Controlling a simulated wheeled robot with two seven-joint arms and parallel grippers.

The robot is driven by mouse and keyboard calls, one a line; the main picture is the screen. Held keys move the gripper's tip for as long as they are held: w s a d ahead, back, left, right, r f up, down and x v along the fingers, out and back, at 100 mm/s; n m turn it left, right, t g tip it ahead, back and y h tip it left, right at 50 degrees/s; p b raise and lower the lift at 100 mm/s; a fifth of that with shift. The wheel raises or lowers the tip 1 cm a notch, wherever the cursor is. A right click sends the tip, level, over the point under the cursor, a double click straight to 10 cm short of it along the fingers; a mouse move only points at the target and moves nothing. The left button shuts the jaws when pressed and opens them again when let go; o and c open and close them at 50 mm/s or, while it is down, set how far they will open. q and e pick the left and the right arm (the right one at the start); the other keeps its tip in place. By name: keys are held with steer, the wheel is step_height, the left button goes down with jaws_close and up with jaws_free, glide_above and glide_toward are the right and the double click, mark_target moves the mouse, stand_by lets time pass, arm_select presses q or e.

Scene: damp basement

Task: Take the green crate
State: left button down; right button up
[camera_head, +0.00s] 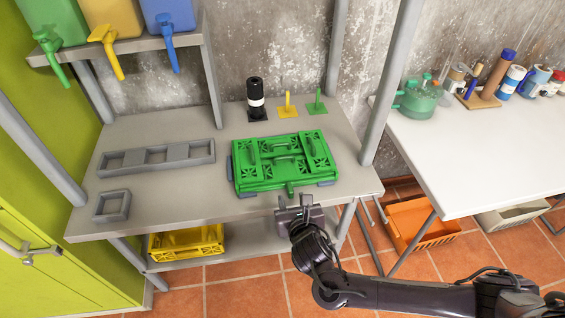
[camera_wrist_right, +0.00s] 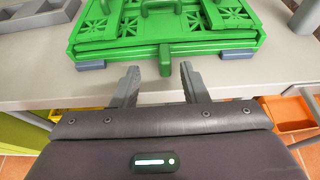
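The green crate (camera_head: 280,160) lies flat, looking folded, on the grey table, with small grey-blue blocks at its corners. It also fills the top of the right wrist view (camera_wrist_right: 165,40), where a green tab (camera_wrist_right: 165,60) sticks out from its near side. My right gripper (camera_head: 302,203) is at the table's front edge, just in front of the crate. In the right wrist view its two fingers (camera_wrist_right: 158,84) are apart, pointing at the crate, with the tab between their tips in the picture. I cannot tell whether they touch it. My left gripper is not in view.
A grey three-part holder (camera_head: 156,157) and a small square frame (camera_head: 111,205) lie left of the crate. A black cylinder (camera_head: 256,98) and yellow and green stands (camera_head: 287,106) are behind it. A yellow crate (camera_head: 187,242) sits on the lower shelf. A white table (camera_head: 470,155) is right.

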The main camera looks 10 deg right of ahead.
mark_target(290, 187)
steer(key=x, duration=0.4)
steer(key=shift+w+d+r+p, duration=0.15)
steer(key=shift+w+d+p, duration=0.2)
steer(key=shift+w, duration=0.1)
steer(key=shift+w+a+f, duration=0.1)
steer(key=shift+w+f, duration=0.2)
steer(key=shift+w, duration=0.2)
jaws_close()
steer(key=shift+r, duration=0.15)
